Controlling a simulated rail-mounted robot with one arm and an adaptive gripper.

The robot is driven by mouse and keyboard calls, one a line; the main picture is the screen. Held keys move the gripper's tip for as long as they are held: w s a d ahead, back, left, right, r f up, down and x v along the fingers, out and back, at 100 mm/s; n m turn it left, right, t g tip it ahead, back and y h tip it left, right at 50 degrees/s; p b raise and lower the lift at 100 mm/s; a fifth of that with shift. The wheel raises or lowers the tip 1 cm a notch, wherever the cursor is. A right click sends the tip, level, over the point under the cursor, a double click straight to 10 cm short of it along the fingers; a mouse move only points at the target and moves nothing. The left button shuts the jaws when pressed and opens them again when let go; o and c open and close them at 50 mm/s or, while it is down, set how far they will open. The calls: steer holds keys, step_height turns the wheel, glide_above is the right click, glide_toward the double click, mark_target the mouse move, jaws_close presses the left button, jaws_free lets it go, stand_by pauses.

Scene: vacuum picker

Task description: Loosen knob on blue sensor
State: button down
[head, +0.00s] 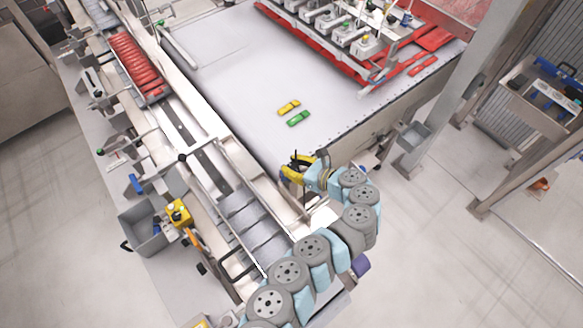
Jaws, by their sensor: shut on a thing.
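My gripper (292,171), yellow and black, is over the inner edge of the conveyor frame, below the yellow and green pieces in the head view. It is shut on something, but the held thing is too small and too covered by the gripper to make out. I cannot clearly pick out a blue sensor or its knob at the gripper. A small blue part (136,184) shows on the left side of the conveyor, well apart from my gripper; I cannot tell whether it is a sensor.
The long conveyor (206,155) runs diagonally, with a red slatted block (136,66) on it. A yellow piece (289,107) and a green piece (298,118) lie on the wide pale table (235,75). A grey bin (143,228) and a steel post (450,90) stand at the sides.

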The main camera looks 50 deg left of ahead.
steer(key=shift+f+n+g+h+b, duration=0.2)
steer(key=shift+n+g+h+b, duration=0.55)
steer(key=shift+b, duration=1.9)
steer(key=shift+f+n+g+h+b, duration=0.15)
steer(key=shift+n+g+b, duration=1.1)
steer(key=shift+b, duration=1.35)
steer(key=shift+r+n+g+h+b, duration=0.3)
steer(key=shift+n+g+b, duration=0.15)
steer(key=shift+b, duration=0.75)
steer(key=c, duration=0.8)
jaws_free()
steer(key=shift+o, duration=0.2)
steer(key=v, duration=1.2)
steer(key=shift+w, duration=0.1)
